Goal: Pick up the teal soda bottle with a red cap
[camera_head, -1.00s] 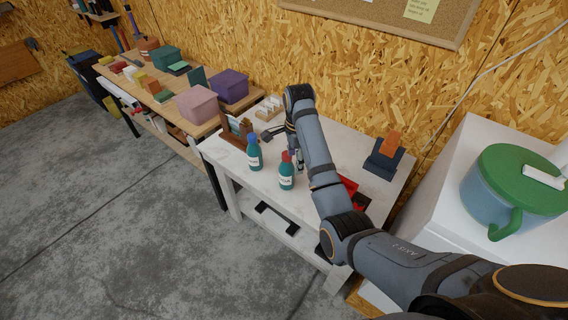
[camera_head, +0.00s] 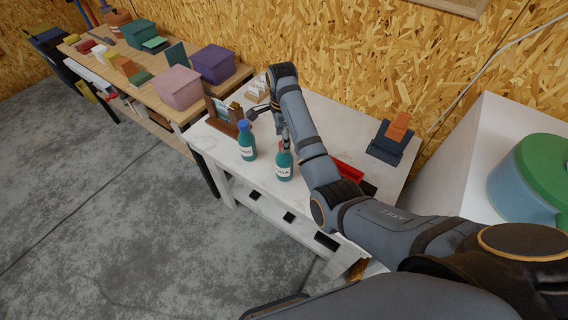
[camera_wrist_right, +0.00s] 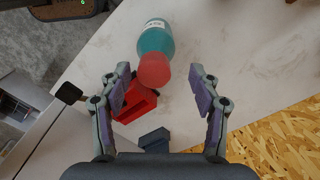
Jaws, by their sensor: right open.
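The teal soda bottle with the red cap (camera_head: 284,167) stands upright on the pale workbench (camera_head: 330,120). Its cap is mostly hidden by my right gripper in the head view. In the right wrist view the bottle (camera_wrist_right: 156,38) shows with its red cap (camera_wrist_right: 154,71) toward me, between and slightly ahead of the fingertips. My right gripper (camera_wrist_right: 162,84) is open, one finger on each side of the cap line, with nothing gripped. My right gripper (camera_head: 270,122) also shows in the head view above the bench. My left gripper is not in view.
A similar teal bottle with a blue cap (camera_head: 246,141) stands close to the left. A red tray (camera_head: 348,172) lies to the right, and a dark stand with an orange item (camera_head: 392,136) is farther back. A brown wooden rack (camera_head: 226,117) stands behind the blue-capped bottle.

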